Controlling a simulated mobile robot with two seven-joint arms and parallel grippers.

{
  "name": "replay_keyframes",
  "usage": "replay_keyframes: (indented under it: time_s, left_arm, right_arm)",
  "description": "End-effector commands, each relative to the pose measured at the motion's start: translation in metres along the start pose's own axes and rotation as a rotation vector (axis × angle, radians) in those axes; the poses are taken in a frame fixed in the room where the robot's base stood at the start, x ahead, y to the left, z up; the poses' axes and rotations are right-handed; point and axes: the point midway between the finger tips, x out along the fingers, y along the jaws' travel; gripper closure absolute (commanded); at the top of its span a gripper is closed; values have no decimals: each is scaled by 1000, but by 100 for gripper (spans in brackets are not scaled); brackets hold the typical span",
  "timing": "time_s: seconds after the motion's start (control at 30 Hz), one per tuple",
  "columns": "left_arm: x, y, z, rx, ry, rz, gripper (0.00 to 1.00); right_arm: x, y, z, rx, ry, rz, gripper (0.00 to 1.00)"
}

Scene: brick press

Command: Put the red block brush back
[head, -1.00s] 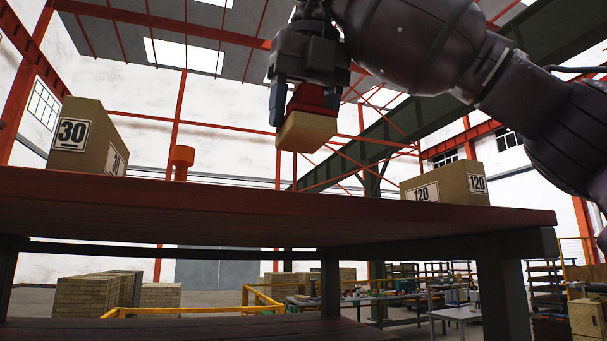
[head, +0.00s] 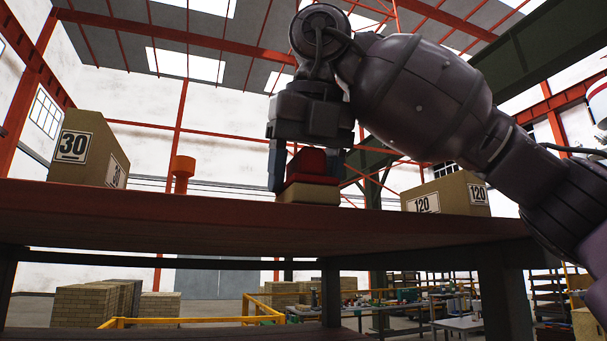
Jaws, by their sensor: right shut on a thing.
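The red block brush (head: 309,168) has a red body over a pale tan bristle block. My right gripper (head: 305,172) points down and is shut on its red part. The brush is level, just above or on the red-brown shelf top (head: 200,208); the shelf's front edge hides its underside, so I cannot tell whether it touches. My left gripper is not in the head view.
A box marked 30 (head: 85,150) stands on the shelf at the left, with an orange peg-like thing (head: 182,172) beside it. A box marked 120 (head: 450,193) stands at the right. The shelf between them looks free around the brush.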

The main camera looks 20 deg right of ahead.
Motion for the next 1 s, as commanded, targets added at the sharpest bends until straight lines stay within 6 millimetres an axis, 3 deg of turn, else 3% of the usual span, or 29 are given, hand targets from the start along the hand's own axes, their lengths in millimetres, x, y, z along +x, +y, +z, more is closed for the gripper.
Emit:
replay_keyframes:
  time_s: [0.27, 0.3, 0.43, 0.83, 1.0]
  left_arm:
    - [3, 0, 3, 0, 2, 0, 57]
    - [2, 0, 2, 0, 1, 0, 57]
    - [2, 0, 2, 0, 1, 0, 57]
    - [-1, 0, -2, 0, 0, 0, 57]
    - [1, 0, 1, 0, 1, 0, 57]
  right_arm:
    - [4, 0, -2, 0, 0, 0, 61]
    - [4, 0, -2, 0, 0, 0, 36]
    - [4, 0, -1, 0, 0, 0, 16]
    - [3, 0, -1, -1, 1, -1, 16]
    - [-13, 0, -2, 2, -3, -1, 16]
